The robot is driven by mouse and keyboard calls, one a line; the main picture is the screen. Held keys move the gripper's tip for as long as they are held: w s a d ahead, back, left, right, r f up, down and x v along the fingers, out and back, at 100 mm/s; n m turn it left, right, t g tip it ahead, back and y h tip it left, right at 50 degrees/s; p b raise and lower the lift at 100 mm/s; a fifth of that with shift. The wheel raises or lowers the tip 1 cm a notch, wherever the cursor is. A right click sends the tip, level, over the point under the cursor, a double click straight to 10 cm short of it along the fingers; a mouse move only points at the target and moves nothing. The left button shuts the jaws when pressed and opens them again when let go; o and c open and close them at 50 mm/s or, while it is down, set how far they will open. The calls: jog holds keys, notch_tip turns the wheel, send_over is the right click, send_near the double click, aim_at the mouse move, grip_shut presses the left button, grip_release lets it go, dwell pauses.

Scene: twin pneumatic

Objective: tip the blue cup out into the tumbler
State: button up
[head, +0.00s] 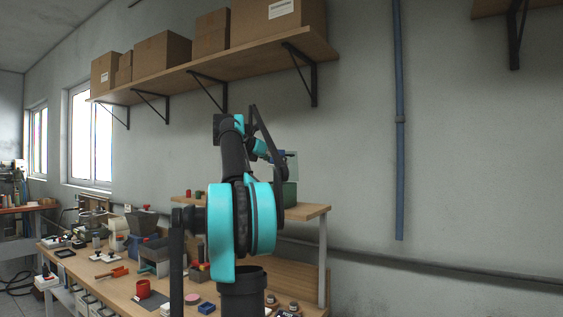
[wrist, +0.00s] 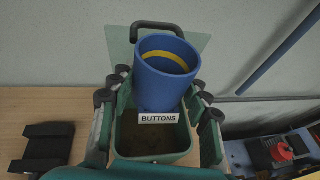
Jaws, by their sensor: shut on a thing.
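The cup's mouth is at the top in the wrist view, and a yellow band shows inside; no contents can be made out. Below it is an open green bin (wrist: 185,148), with a "BUTTONS" label (wrist: 159,118) just under the cup. The bin also shows in the head view (head: 290,194) on a raised wooden shelf. A red cup (head: 143,288) stands on the lower bench; I cannot tell whether it is the tumbler.
A clear panel (wrist: 118,46) with a black handle (wrist: 164,26) stands behind the cup. A black holder (wrist: 48,142) lies left of the bin on bare wood. The lower bench (head: 120,288) carries tools and small parts. A wall shelf (head: 200,72) with boxes hangs above.

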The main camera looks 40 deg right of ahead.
aim_at(270, 164)
jog(key=w+m+t, duration=0.1)
jog(key=m+t, duration=0.1)
jog(key=m, duration=0.2)
jog(key=w+f+m+t+y, duration=0.1)
jog(key=m+t, duration=0.2)
jog(key=m, duration=0.1)
jog(key=w+a+m+t, duration=0.1)
jog(key=m+t, duration=0.2)
jog(key=m, duration=0.1)
jog(key=shift+a+f+m+y, duration=0.1)
jog(key=shift+f+m+y, duration=0.2)
jog(key=shift+f+m, duration=0.1)
jog(key=shift+s+r+m+t+h, duration=0.15)
jog(key=shift+s+m+t+h, duration=0.15)
jog(key=shift+m, duration=0.45)
jog(key=shift+s+r+m+t+h, duration=0.15)
jog(key=shift+m+t, duration=0.25)
jog(key=shift+m, duration=0.35)
jog(key=shift+r, duration=0.1)
dwell(1.3)
jog(key=shift+r, duration=2.4)
jog(key=shift+r, duration=0.1)
